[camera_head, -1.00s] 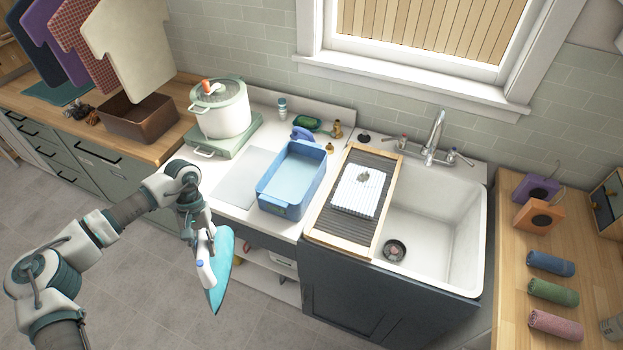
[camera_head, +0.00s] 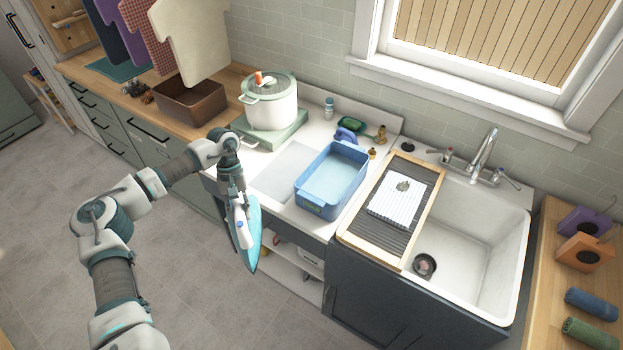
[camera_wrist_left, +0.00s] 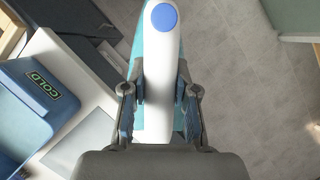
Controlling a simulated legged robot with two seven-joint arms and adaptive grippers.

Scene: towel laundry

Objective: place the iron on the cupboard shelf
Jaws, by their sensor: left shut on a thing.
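My left gripper (camera_head: 238,198) is shut on the iron (camera_head: 250,236), which has a teal soleplate and a white handle with a blue button. The iron hangs with its tip pointing down, in front of the counter and above the floor. In the left wrist view the iron's white handle (camera_wrist_left: 160,75) sits between the two fingers of the gripper (camera_wrist_left: 160,105). Open cupboard shelves (camera_head: 292,262) show under the counter, just right of the iron, with a few small items on them. My right gripper is not in view.
A blue tub (camera_head: 316,207) marked COLD in the wrist view stands on the counter edge. A white pot (camera_head: 270,104), a brown bin (camera_head: 190,103) and a sink (camera_head: 475,245) line the counter. The grey floor (camera_head: 190,290) is clear.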

